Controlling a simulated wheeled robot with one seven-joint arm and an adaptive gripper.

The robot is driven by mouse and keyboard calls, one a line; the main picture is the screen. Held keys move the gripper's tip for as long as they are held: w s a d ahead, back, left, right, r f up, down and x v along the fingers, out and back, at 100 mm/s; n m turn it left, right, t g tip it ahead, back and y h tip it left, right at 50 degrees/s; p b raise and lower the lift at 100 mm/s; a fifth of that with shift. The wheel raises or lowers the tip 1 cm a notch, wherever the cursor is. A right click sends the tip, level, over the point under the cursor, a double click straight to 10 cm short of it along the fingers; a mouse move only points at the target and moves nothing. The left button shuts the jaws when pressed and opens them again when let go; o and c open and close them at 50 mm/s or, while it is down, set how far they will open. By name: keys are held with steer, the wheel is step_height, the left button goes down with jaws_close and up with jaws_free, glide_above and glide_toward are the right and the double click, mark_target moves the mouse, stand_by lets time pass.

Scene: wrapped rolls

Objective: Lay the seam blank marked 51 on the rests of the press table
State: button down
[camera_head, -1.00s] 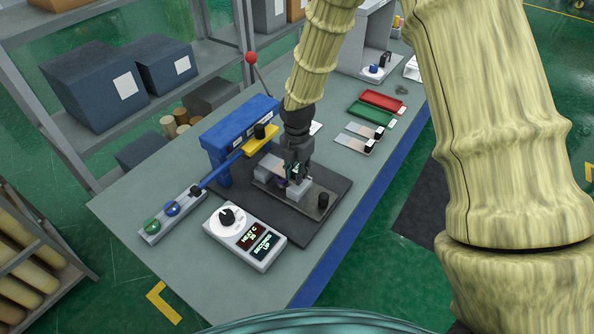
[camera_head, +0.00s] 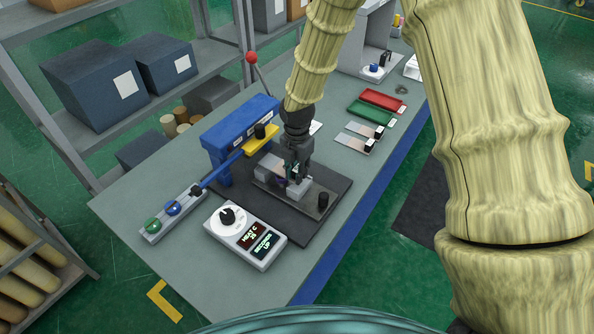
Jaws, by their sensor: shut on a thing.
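The press is a blue frame (camera_head: 236,127) with a yellow head, standing on a dark base plate (camera_head: 322,224). Its grey press table (camera_head: 318,189) lies in front of the frame, with a black knob at its right end. My gripper (camera_head: 291,181) points down over the table and is shut on the near end of a pale grey flat blank (camera_head: 271,164). The blank reaches left toward the press head, low over the table. Its number cannot be read, and my fingers hide its held end. I cannot tell whether it touches the rests.
Two similar blanks (camera_head: 355,144) with dark ends lie behind, near green (camera_head: 371,112) and red (camera_head: 384,99) trays. A white control box (camera_head: 245,236) with a dial stands in front. The front bench corner is clear.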

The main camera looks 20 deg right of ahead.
steer(key=shift+f, duration=0.2)
steer(key=shift+f+b, duration=0.65)
steer(key=shift+f, duration=0.6)
steer(key=c, duration=1.2)
jaws_free()
steer(key=shift+r, duration=0.1)
step_height(320, 180, up, 12)
steer(key=shift+f, duration=0.1)
